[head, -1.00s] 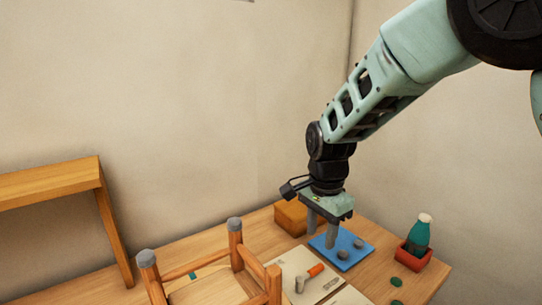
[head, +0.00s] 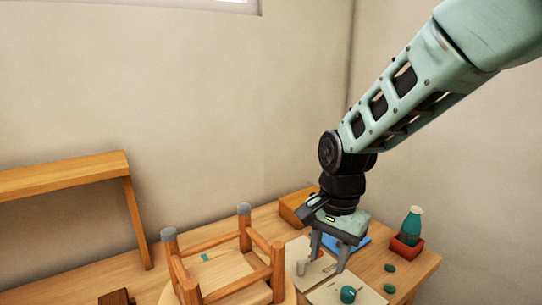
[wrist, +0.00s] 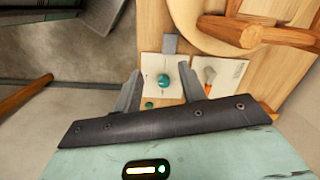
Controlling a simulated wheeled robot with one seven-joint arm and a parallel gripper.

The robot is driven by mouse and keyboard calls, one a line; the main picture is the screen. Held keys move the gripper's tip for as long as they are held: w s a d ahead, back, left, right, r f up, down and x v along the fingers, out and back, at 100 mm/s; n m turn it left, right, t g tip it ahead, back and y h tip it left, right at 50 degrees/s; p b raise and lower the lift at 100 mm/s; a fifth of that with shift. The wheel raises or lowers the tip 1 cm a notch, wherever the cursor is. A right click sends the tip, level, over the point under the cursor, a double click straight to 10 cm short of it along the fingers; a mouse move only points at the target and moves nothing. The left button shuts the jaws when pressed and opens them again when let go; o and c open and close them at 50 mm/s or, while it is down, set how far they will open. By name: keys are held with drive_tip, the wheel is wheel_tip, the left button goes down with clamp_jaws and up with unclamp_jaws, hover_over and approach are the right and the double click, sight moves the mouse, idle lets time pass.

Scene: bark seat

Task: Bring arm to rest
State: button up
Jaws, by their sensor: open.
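My gripper (head: 328,254) hangs pointing down over the right part of the wooden table, in front of the blue mat (head: 362,243). Its two fingers are apart with nothing between them. In the wrist view my gripper (wrist: 160,88) shows its fingers spread, with a teal round piece (wrist: 163,80) seen below them on a pale sheet (wrist: 152,66). That teal piece (head: 348,294) also shows in the head view. My arm reaches in from the upper right, bent at the wrist. The blue mat is partly hidden behind my gripper.
An upturned wooden stool (head: 205,246) stands left of my gripper. A wooden box (head: 293,207) is behind it. A teal bottle (head: 412,224) stands in a red tray (head: 403,250) at the right. Green discs (head: 389,268) lie near the tray. A wooden shelf (head: 65,174) is at the left.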

drive_tip(key=s+d+r+n, duration=0.1)
drive_tip(key=s+n, duration=0.6)
drive_tip(key=s, duration=0.4)
drive_tip(key=s+d+r+n, duration=0.1)
drive_tip(key=s+d+n, duration=0.1)
drive_tip(key=s+n, duration=0.6)
drive_tip(key=s, duration=0.3)
drive_tip(key=shift+n, duration=0.3)
